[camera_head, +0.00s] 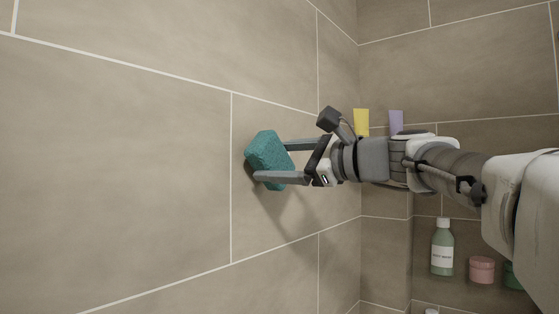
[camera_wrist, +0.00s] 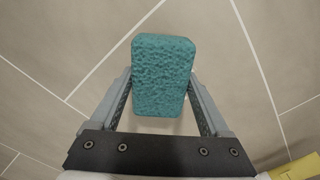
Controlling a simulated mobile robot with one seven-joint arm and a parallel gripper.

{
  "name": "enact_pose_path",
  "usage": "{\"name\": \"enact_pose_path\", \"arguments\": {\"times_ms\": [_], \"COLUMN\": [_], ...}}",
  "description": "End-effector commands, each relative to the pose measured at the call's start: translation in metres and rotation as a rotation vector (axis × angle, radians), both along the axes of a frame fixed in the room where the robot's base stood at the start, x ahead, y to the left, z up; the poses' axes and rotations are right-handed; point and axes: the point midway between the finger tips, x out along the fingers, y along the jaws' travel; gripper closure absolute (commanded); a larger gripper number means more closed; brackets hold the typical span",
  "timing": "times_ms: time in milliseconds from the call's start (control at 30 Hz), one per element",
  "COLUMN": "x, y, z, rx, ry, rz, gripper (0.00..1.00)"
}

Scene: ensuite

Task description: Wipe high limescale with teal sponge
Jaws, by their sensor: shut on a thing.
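The teal sponge (camera_head: 268,157) is a rough rectangular block held at the tips of my gripper (camera_head: 272,163), in front of the tiled wall on the left. My gripper's fingers are shut on the sponge, one on each side. In the wrist view the sponge (camera_wrist: 165,75) sits upright between the fingers of my gripper (camera_wrist: 161,85) with the tiles behind it. The sponge is at or very near the wall; I cannot tell if it touches. No limescale is clear on the tiles; any under the sponge is hidden.
At the back corner, a yellow item (camera_head: 361,122) and a purple item (camera_head: 396,122) stand behind my arm. Below right, a recess holds a green bottle (camera_head: 442,248), a pink jar (camera_head: 481,269) and a partly hidden dark green item (camera_head: 514,275). The left wall (camera_head: 110,150) is clear.

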Motion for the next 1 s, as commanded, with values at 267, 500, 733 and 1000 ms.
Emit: {"name": "enact_pose_path", "arguments": {"times_ms": [267, 500, 733, 1000], "x": [0.000, 0.003, 0.006, 0.009], "y": [0.000, 0.004, 0.007, 0.011], "z": [0.000, 0.000, 0.000, 0.000], "rx": [0.000, 0.000, -0.001, -0.001], "ry": [0.000, 0.000, 0.000, 0.000], "rz": [0.000, 0.001, 0.001, 0.001], "gripper": [0.65, 0.65, 0.65, 0.65]}}
